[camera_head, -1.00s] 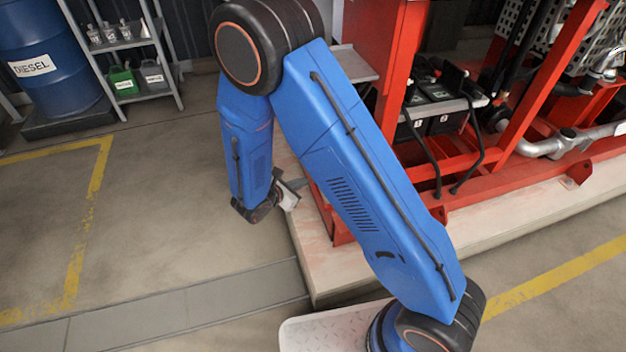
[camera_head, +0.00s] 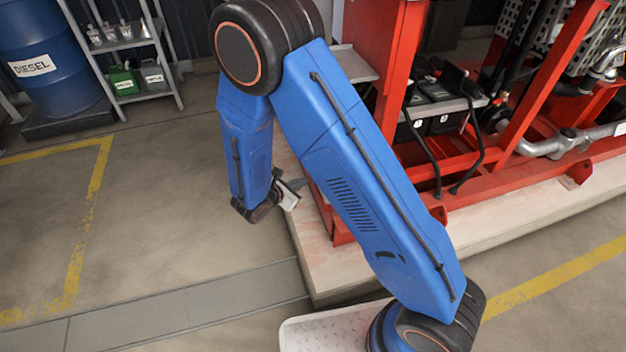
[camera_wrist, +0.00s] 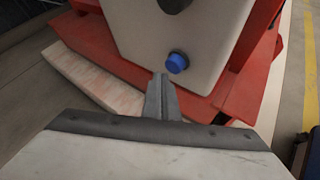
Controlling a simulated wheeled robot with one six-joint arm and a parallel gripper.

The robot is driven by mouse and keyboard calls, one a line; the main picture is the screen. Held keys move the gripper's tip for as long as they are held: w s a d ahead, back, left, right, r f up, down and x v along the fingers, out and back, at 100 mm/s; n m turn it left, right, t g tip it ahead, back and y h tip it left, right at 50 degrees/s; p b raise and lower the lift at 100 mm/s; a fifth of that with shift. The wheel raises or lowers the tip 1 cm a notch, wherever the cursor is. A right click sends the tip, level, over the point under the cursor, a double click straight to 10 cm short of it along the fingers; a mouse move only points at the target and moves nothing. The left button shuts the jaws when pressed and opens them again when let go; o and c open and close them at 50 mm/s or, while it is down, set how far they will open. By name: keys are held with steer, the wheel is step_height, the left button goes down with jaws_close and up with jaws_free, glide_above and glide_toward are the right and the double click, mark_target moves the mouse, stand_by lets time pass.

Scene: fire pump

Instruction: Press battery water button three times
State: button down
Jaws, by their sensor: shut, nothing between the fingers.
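A round blue button (camera_wrist: 177,63) sits low on the face of a white box-shaped unit (camera_wrist: 208,35) in the wrist view. My gripper (camera_wrist: 159,78) is shut and empty. In the wrist view its fingertips point at the white unit, just below and left of the blue button; I cannot tell whether they touch anything. In the head view my gripper (camera_head: 294,186) is small and partly hidden beside the red frame. The button and the white unit do not show in the head view.
A red steel frame (camera_head: 480,165) stands on a pale plinth (camera_head: 480,228), with two batteries (camera_head: 430,105) and pipework (camera_head: 545,146). A blue diesel drum (camera_head: 50,55) and a shelf (camera_head: 125,45) with containers stand at the back left. The floor at left is clear.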

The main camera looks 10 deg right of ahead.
steer(key=shift+d, duration=0.1)
steer(key=shift+d, duration=0.3)
steer(key=shift+w+d, duration=0.15)
steer(key=shift+d, duration=0.7)
stand_by(1.4)
steer(key=shift+a, duration=1.25)
steer(key=a, duration=0.3)
steer(key=s+a, duration=0.1)
steer(key=a, duration=0.1)
stand_by(0.4)
stand_by(2.4)
